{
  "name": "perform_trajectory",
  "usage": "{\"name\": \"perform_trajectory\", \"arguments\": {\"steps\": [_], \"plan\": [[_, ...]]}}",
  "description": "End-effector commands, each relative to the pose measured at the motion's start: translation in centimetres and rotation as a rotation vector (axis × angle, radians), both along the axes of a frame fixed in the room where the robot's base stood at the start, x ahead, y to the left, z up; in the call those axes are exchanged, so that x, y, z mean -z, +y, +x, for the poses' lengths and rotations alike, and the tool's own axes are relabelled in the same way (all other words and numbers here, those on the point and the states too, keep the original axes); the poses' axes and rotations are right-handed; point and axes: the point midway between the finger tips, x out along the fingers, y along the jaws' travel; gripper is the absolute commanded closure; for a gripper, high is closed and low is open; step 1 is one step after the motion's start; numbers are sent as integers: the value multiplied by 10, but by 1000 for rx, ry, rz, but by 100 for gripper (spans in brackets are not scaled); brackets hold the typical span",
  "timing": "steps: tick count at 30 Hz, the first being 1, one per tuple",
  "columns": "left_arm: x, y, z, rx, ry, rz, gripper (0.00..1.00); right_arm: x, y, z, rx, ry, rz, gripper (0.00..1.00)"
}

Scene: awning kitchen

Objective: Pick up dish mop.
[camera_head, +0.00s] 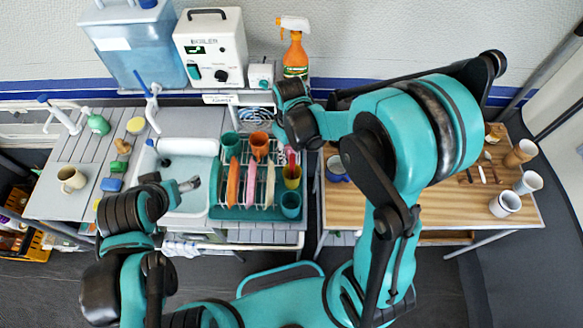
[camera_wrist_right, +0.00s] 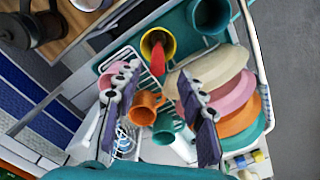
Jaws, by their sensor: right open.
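A yellow cup (camera_head: 292,183) stands at the right of the dish rack, with a slim red-pink thing (camera_head: 290,160) rising from it. This may be the dish mop's handle; no mop head can be made out. The right wrist view shows the yellow cup (camera_wrist_right: 151,40) with the red piece (camera_wrist_right: 158,62) in it. My right gripper (camera_wrist_right: 158,100) is open above the rack, one finger on each side of an orange mug (camera_wrist_right: 146,107), and holds nothing visible. My left gripper (camera_head: 188,185) is over the sink's front part; its finger opening is unclear.
The teal rack tray (camera_head: 258,213) holds several upright plates, an orange mug, and teal cups (camera_head: 290,204). The sink (camera_head: 188,200) is to its left. A spray bottle (camera_head: 294,48) and a boiler (camera_head: 211,45) stand behind. A wooden table (camera_head: 340,210) with cups is right.

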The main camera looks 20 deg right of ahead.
Motion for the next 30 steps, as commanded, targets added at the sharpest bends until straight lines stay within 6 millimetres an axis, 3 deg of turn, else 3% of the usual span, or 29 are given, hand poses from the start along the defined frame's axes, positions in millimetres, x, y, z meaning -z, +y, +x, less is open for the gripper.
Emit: {"name": "perform_trajectory", "arguments": {"steps": [16, 26, 30], "plan": [[12, 0, 0, 0, 0, 0, 20, 71, -5, -2, -3, 4, 0, 60], [12, 0, 0, 0, 0, 0, 20, 78, -5, -2, -3, 4, -1, 60], [12, 0, 0, 0, 0, 0, 20, 78, -5, -2, -3, 4, -1, 97]]}}
